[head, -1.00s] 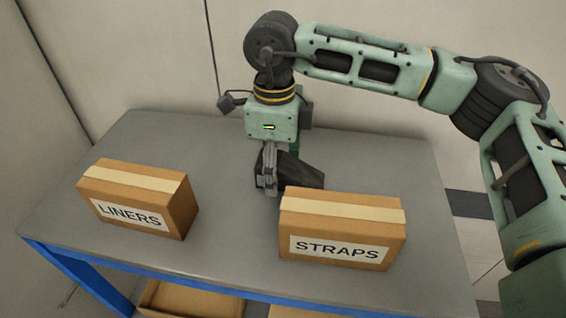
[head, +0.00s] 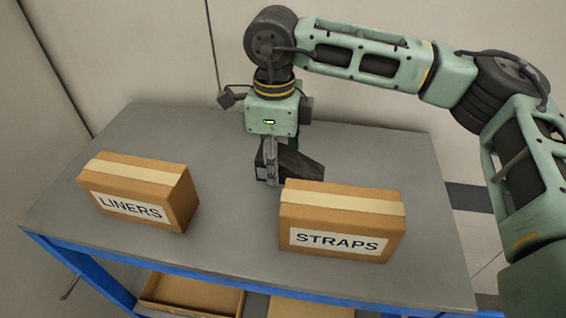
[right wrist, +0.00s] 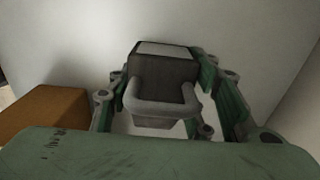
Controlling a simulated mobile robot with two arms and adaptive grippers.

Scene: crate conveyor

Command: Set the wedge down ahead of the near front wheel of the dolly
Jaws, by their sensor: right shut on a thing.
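The wedge (head: 301,164) is a dark block with a sloping top. My right gripper (head: 271,163) is shut on it, over the grey bench behind the STRAPS box. In the right wrist view the wedge (right wrist: 162,68) shows between the fingers, with a grey handle bar in front. I cannot tell whether the wedge touches the bench top, because the STRAPS box hides part of its lower edge. My left gripper is not in view. No dolly or wheel shows in either view.
A grey bench (head: 230,240) with a blue frame carries a LINERS box (head: 178,197) at left and a STRAPS box (head: 340,220) in front of the wedge. Open boxes (head: 192,292) sit below. A wall stands behind. The bench between the two boxes is clear.

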